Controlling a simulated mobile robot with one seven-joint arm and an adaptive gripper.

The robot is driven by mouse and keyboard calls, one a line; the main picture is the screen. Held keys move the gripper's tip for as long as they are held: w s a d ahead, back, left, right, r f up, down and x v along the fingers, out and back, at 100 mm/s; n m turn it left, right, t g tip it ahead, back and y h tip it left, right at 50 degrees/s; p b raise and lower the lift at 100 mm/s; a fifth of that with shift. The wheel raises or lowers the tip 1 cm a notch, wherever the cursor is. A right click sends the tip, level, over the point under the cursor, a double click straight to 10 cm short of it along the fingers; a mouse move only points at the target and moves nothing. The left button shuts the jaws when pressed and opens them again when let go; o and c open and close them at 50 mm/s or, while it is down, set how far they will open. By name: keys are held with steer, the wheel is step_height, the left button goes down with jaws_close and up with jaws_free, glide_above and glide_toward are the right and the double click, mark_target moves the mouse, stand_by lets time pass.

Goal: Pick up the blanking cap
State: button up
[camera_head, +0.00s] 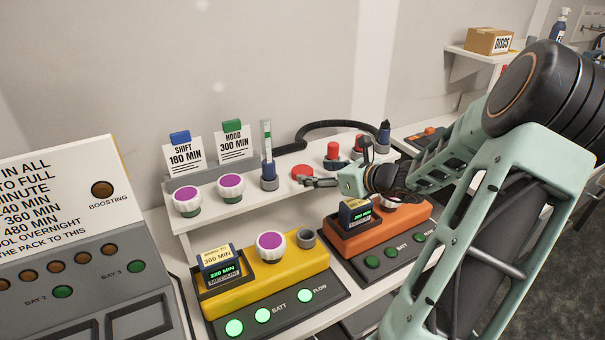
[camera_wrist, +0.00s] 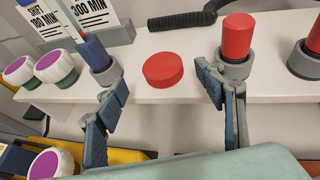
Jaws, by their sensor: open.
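The blanking cap appears to be the flat red disc (camera_head: 301,172) lying on the white raised shelf. In the wrist view the red disc (camera_wrist: 163,70) lies just beyond the fingertips, near the middle of the picture. My gripper (camera_head: 312,182) is open and empty at the front edge of the shelf, coming in from the right. In the wrist view my gripper (camera_wrist: 160,88) has one finger to each side of the disc's line, apart from it.
A grey holder with a blue-and-clear tube (camera_wrist: 97,52) stands left of the disc. A red cylinder in a grey ring (camera_wrist: 237,42) stands close behind the right finger. Purple-topped caps (camera_head: 187,201) sit at the shelf's left. Yellow (camera_head: 290,275) and orange (camera_head: 400,228) units stand below.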

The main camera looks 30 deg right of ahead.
mark_target(304, 171)
steer(key=shift+x, duration=2.7)
steer(key=shift+d, duration=0.15)
steer(key=c, duration=1.2)
